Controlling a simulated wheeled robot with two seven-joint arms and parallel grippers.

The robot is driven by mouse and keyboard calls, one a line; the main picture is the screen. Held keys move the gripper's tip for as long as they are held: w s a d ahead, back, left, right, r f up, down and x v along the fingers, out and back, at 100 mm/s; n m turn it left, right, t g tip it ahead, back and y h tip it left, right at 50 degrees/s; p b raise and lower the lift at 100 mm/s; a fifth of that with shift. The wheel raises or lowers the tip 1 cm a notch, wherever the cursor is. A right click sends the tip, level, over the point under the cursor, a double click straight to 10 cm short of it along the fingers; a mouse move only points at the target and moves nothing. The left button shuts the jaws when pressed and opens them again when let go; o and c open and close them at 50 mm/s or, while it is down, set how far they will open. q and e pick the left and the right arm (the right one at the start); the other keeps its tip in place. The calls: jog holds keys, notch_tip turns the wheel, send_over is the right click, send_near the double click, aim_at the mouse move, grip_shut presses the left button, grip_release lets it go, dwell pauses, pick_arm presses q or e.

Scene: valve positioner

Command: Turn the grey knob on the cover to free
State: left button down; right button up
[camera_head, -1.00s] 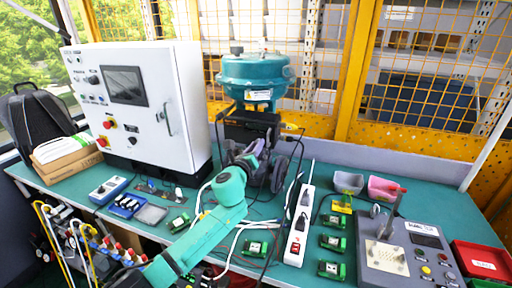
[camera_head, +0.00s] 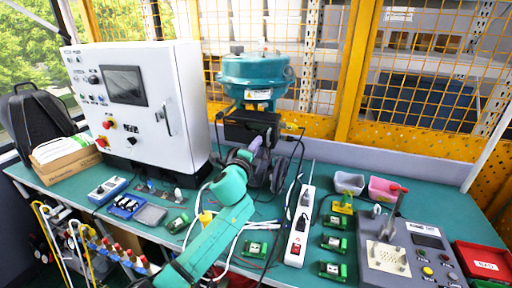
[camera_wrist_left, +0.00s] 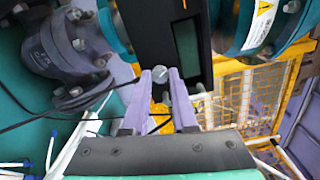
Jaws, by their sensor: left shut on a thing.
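The positioner's black cover (camera_head: 250,129) sits below the teal round actuator (camera_head: 256,74) in the head view. In the left wrist view the cover (camera_wrist_left: 148,32) is a dark plate with a grey-green window. The small round grey knob (camera_wrist_left: 160,74) is at the cover's lower edge. My left gripper (camera_wrist_left: 160,76) has its two purple fingers on either side of the knob, shut on it. In the head view my left gripper (camera_head: 256,146) is just below the cover and hides the knob. Any marking at the knob is too small to read. My right gripper is not in view.
Dark pipe flanges (camera_wrist_left: 70,45) lie left of the fingers, and thin black cables pass close by. A white control cabinet (camera_head: 134,108) stands left on the green table. A power strip (camera_head: 299,226), green modules and a grey console (camera_head: 405,255) stand right.

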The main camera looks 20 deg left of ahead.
pick_arm(q)
jog(key=shift+f+n, duration=0.1)
jog(key=shift+n, duration=0.9)
jog(key=c, duration=1)
grip_release()
jog(key=s, duration=0.4)
jog(key=s+b, duration=0.1)
jog(key=s, duration=0.4)
jog(key=s+b, duration=0.1)
jog(key=s, duration=0.4)
jog(key=shift+s+a, duration=0.25)
jog(key=shift+a, duration=0.15)
